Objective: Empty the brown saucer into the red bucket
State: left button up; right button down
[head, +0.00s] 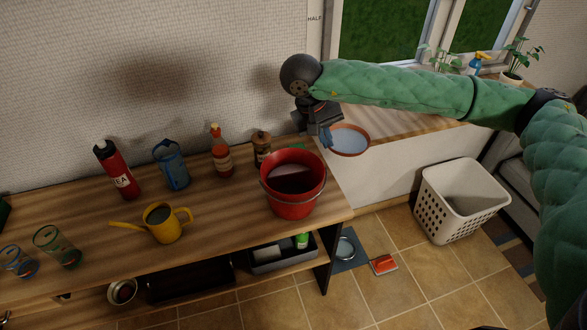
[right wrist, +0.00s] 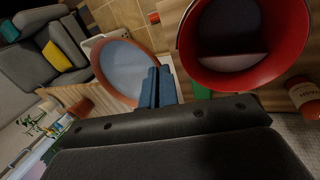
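The brown saucer (head: 368,146) is full of a pale blue liquid and looks about level. It is held in the air to the right of the red bucket (head: 292,197), apart from it. My right gripper (head: 327,137) is shut on the saucer's near rim. In the right wrist view, the blue fingertips (right wrist: 158,87) pinch the rim of the saucer (right wrist: 143,50), and the bucket (right wrist: 187,62) is to the right. The bucket stands upright at the right end of the wooden table; its inside is partly in shadow. My left gripper is not in view.
A white basket (head: 455,205) stands on the floor at right.

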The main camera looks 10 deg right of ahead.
aim_at(292, 179)
jog(key=j+z, duration=0.1)
jog(key=j, duration=0.25)
jog(key=k+j+z, duration=0.15)
jog(key=j, duration=0.2)
jog(key=k+j+z, duration=0.1)
jog(key=j, duration=0.3)
jog(key=k+j+z, duration=0.1)
jog(key=j, duration=0.25)
